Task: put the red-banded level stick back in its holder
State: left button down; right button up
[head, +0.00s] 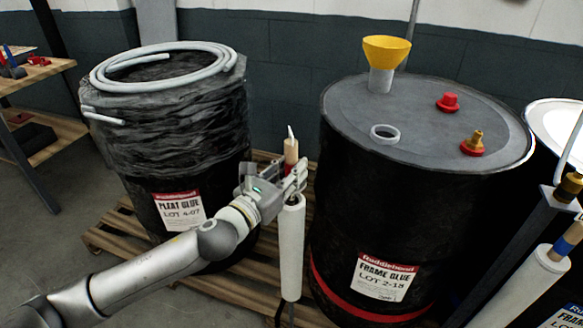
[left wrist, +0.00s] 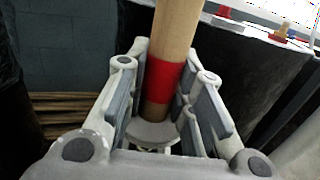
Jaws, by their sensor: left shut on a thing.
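The red-banded level stick (head: 291,150) is a pale wooden rod standing roughly upright between the two drums. Its red band (left wrist: 167,80) shows clearly in the left wrist view. The holder is a white upright tube (head: 290,250) just below the gripper. Its pale rim (left wrist: 150,133) shows at the stick's lower part in the wrist view. The fingers hide part of this meeting place, so I cannot tell how deep the stick sits. My right gripper is not in view.
The frame glue drum (head: 335,190) stands close on the right, with a yellow funnel (head: 387,47) on top. The wrapped pleat glue drum (head: 185,130) stands left, with a hose (head: 215,57) on it. Another white tube (head: 520,290) with a blue-banded stick (head: 568,241) is at far right.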

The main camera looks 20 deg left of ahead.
pick_arm(q)
jog(key=shift+f+b, duration=0.95)
jog(key=shift+f, duration=0.8)
jog(key=c, duration=1.2)
grip_release()
jog(key=shift+o, duration=0.2)
jog(key=shift+s+a, duration=0.1)
jog(key=shift+s, duration=0.05)
jog(key=v, duration=0.7)
jog(key=shift+s+a, duration=0.15)
jog(key=shift+s, duration=0.25)
